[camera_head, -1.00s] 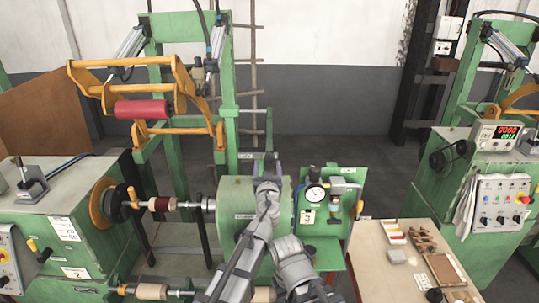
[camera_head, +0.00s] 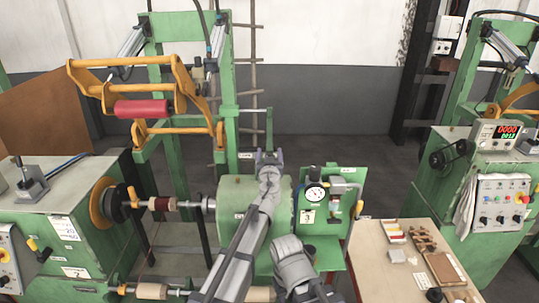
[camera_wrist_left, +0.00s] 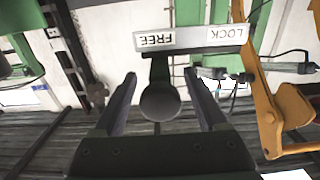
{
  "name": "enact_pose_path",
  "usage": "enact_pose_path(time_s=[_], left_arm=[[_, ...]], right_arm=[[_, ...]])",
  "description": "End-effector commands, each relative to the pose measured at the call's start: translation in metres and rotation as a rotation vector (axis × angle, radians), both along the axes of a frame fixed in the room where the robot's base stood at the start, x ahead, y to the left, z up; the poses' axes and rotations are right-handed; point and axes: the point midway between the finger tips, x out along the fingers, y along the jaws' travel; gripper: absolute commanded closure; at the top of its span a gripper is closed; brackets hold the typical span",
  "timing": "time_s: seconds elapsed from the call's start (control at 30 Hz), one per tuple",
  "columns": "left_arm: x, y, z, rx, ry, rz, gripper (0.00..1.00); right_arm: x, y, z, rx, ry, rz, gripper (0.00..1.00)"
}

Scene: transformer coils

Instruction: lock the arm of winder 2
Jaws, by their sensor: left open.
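The winder's yellow arm (camera_head: 178,82) with a red roller (camera_head: 141,109) is raised on the green frame at the left in the head view. In the left wrist view, a dark lever with a round knob (camera_wrist_left: 160,102) stands below a plate (camera_wrist_left: 190,40) marked FREE at left and LOCK at right, upside down. The lever's stem meets the plate near the FREE side. My left gripper (camera_head: 268,155) is open beyond the green drum; in the wrist view its fingers (camera_wrist_left: 157,82) are on either side of the knob, with gaps visible. My right gripper cannot be made out.
A green drum (camera_head: 240,190) and a gauge panel (camera_head: 346,180) stand close to my left arm. A table (camera_head: 372,262) with small parts is at right. Another winder's control box (camera_head: 500,200) stands farther right. Part of the yellow arm (camera_wrist_left: 268,105) is beside the gripper.

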Motion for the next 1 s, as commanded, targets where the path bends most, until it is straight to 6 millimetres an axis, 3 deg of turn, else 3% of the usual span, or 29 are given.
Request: enact_pose_path(time_s=[0.2, 0.83, 1.0], left_arm=[[-0.0002, 0.0002, 0.0, 0.0, 0.0, 0.0, 0.26], [-0.0003, 0.0001, 0.0, 0.0, 0.0, 0.0, 0.97], [-0.0004, 0.0001, 0.0, 0.0, 0.0, 0.0, 1.0]], right_arm=[[0.0, 0.0, 0.0, 0.0, 0.0, 0.0, 0.5], [0.0, 0.0, 0.0, 0.0, 0.0, 0.0, 0.5], [0.0, 0.0, 0.0, 0.0, 0.0, 0.0, 0.5]])
